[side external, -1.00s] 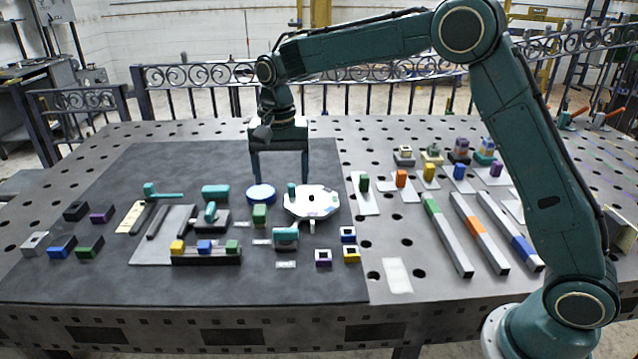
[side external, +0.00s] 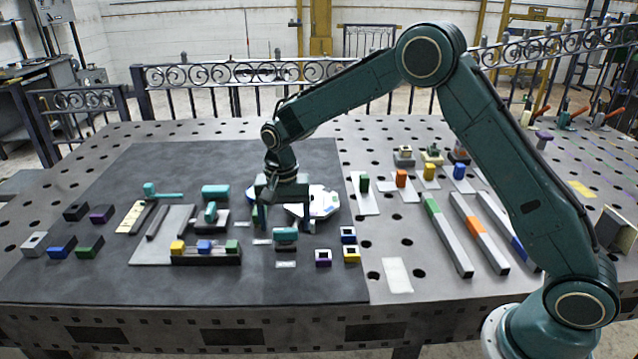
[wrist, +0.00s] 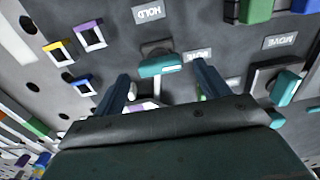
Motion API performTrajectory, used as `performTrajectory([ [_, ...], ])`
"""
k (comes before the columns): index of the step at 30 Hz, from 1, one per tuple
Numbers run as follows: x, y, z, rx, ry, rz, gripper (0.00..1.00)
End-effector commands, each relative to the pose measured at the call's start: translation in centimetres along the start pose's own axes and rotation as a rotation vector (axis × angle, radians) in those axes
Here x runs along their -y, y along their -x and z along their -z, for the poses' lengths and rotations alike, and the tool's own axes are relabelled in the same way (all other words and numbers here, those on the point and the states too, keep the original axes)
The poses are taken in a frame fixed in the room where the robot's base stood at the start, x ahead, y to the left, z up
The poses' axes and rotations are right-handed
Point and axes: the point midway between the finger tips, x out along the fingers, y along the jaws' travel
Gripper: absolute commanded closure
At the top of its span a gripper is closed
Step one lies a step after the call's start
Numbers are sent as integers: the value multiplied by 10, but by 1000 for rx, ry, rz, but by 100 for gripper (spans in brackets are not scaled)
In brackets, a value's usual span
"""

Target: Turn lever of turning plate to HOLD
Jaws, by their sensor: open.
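The white, many-sided turning plate (side external: 325,203) lies on the dark mat, partly hidden behind my gripper. A teal block-like handle on a dark base (side external: 286,234) stands in front of it; I cannot tell whether this is the plate's lever. In the wrist view the teal handle (wrist: 160,66) lies just beyond and between my fingertips, with no clear contact. A HOLD label (wrist: 148,13) lies on the mat beyond it, upside down in that view. Another label (wrist: 197,55) is beside the right finger. My gripper (side external: 284,224) is open, pointing down, low over the mat.
A MOVE label (wrist: 281,42) and another teal handle (wrist: 287,85) are to the right in the wrist view. Small square frames, purple (side external: 323,257) and yellow (side external: 352,254), stand close by. A rack with coloured blocks (side external: 205,254) is at front left.

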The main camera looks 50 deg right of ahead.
Motion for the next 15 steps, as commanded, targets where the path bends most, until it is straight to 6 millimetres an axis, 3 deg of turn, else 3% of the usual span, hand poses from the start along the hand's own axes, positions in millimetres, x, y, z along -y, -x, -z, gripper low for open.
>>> performTrajectory([
  [6, 0, -15, 0, 1, 0, -1, 25],
  [15, 0, -16, 0, 0, 0, 0, 25],
])
